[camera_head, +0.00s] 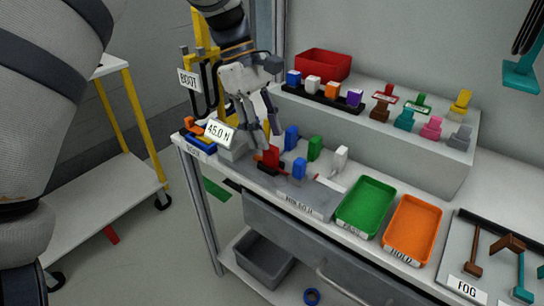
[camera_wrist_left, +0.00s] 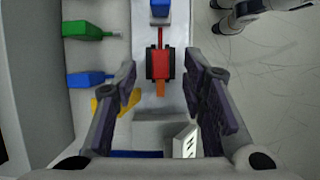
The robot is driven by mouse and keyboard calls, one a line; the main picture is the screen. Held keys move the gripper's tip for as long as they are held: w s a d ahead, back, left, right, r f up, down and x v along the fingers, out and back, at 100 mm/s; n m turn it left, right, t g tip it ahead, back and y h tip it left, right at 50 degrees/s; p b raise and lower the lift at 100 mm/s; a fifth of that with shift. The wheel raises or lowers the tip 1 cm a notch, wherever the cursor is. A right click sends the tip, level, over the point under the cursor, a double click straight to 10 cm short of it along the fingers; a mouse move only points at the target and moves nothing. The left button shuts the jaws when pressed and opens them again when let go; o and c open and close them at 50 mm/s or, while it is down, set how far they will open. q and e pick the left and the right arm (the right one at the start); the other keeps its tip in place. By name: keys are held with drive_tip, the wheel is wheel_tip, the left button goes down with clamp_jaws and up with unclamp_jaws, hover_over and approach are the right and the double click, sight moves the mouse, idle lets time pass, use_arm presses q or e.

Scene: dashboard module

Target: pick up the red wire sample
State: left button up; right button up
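A red block (camera_head: 271,157), which looks like the red wire sample, stands on the bench near the force gauge reading 45.0 N (camera_head: 218,132). In the left wrist view the red block (camera_wrist_left: 160,64) sits between dark side pieces. My left gripper (camera_head: 260,138) is open and empty, just above and beside the red block.
Blue, green and white connectors (camera_head: 315,148) stand close by. A green tray (camera_head: 366,205) and an orange tray (camera_head: 412,228) lie to the right. A raised shelf (camera_head: 400,135) with small coloured parts runs behind. A yellow-framed cart (camera_head: 110,200) stands at left.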

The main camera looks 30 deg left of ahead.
sight(271, 146)
use_arm(q)
drive_tip(key=x, duration=0.4)
drive_tip(key=shift+f, duration=0.35)
clamp_jaws()
use_arm(e)
drive_tip(key=shift+w, duration=0.15)
use_arm(q)
drive_tip(key=shift+r, duration=0.1)
